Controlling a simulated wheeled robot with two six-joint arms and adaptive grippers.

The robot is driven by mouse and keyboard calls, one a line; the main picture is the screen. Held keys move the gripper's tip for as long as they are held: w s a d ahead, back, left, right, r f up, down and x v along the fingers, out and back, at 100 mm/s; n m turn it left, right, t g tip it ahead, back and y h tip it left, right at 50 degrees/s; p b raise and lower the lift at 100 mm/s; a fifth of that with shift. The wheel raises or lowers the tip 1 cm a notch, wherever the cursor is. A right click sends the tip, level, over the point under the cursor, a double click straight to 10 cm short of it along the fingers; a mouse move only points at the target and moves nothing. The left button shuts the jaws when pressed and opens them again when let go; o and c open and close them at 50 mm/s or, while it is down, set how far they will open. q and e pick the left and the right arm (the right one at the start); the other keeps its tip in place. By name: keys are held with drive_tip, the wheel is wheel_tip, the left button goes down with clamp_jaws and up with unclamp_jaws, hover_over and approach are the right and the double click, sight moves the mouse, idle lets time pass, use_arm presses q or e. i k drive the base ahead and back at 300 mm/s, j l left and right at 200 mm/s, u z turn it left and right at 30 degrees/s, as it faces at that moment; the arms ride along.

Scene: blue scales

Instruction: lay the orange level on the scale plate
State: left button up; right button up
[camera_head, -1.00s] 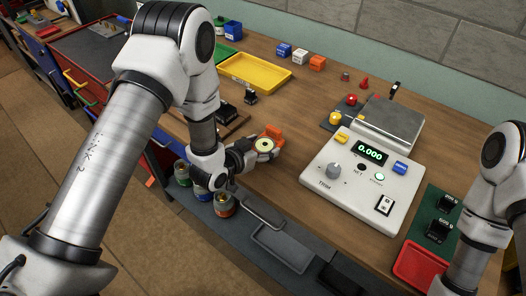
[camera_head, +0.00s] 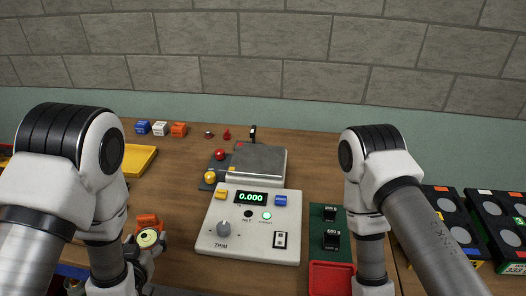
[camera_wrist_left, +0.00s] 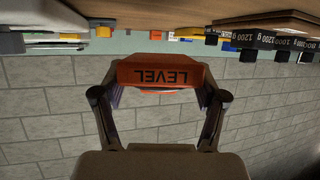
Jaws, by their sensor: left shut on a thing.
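The orange level (camera_head: 148,219) is in my left gripper (camera_head: 147,240), left of the scale and above the bench's front part. In the left wrist view the level (camera_wrist_left: 165,74) sits between both fingers, its "LEVEL" lettering upside down. My left gripper (camera_wrist_left: 160,100) is shut on it there. The blocky scale (camera_head: 247,238) reads 0.000, and its grey metal scale plate (camera_head: 258,162) is bare, behind the control panel. My right arm comes in at the right, but its gripper is below the picture.
A red knob (camera_head: 219,154) and a yellow knob (camera_head: 209,177) stand just left of the plate. A green mat with black weights (camera_head: 331,239) and a red tray (camera_head: 332,278) lie right of the scale. A yellow tray (camera_head: 140,159) is at the left. Small cubes (camera_head: 160,128) stand at the back.

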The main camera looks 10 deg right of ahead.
sight(258, 163)
drive_tip(key=k+l+z, duration=0.1)
drive_tip(key=l+z, duration=0.6)
drive_tip(key=l, duration=0.15)
drive_tip(key=i+j, duration=0.3)
drive_tip(key=i, duration=0.15)
